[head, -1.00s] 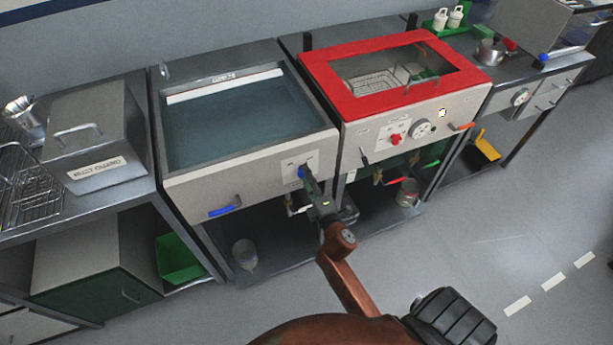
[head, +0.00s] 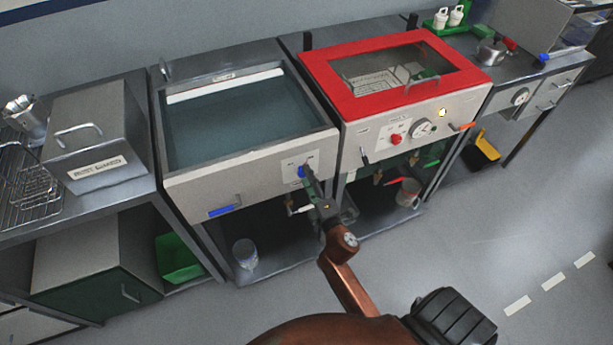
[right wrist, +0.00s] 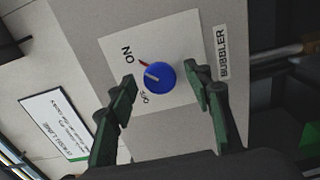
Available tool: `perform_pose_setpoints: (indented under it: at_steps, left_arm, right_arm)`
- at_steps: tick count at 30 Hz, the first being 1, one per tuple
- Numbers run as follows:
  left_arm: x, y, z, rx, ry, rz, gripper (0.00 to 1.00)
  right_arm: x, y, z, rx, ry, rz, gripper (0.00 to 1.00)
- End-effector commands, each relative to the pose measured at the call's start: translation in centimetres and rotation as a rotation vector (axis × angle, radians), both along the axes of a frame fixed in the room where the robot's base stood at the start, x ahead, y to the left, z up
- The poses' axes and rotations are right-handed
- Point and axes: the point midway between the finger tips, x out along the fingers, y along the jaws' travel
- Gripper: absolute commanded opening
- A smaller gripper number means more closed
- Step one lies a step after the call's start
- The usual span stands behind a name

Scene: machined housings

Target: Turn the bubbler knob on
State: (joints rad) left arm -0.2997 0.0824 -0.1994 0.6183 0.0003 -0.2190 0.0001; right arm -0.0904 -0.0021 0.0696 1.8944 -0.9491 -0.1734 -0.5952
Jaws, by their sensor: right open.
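The blue bubbler knob (right wrist: 161,75) sits on a white plate marked ON and OFF, beside a BUBBLER label (right wrist: 221,52), in the right wrist view. Its pale pointer line is tilted, and a small red mark lies between it and the word ON. In the head view the knob (head: 302,172) is on the front panel of the water tank, partly hidden by my gripper. My right gripper (right wrist: 162,84) is open, with one finger on each side of the knob; I cannot tell whether they touch it. My left gripper is not in view.
The water-filled tank (head: 327,143) stands beside a red-lidded unit (head: 351,104) with its own red knob (head: 396,139). A blue handle (head: 222,211) is on the tank's front. Open floor (head: 460,240) lies at the right.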

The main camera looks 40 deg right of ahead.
Motion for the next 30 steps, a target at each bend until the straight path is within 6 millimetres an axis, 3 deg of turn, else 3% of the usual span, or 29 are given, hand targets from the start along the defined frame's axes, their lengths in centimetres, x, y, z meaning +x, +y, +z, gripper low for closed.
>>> perform_pose_setpoints:
  at_steps: [6, 12, 30]
  left_arm:
    - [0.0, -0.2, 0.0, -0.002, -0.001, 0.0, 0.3]
    - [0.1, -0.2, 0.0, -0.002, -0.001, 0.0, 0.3]
    - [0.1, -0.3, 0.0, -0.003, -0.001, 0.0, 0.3]
  right_arm:
    - [-3.7, 0.8, -0.1, 0.001, 0.002, -0.003, 0.46]
    - [-5.8, 1.4, 0.0, 0.002, 0.001, -0.001, 0.46]
    - [-6.1, 1.5, 0.0, 0.001, 0.0, 0.0, 0.46]
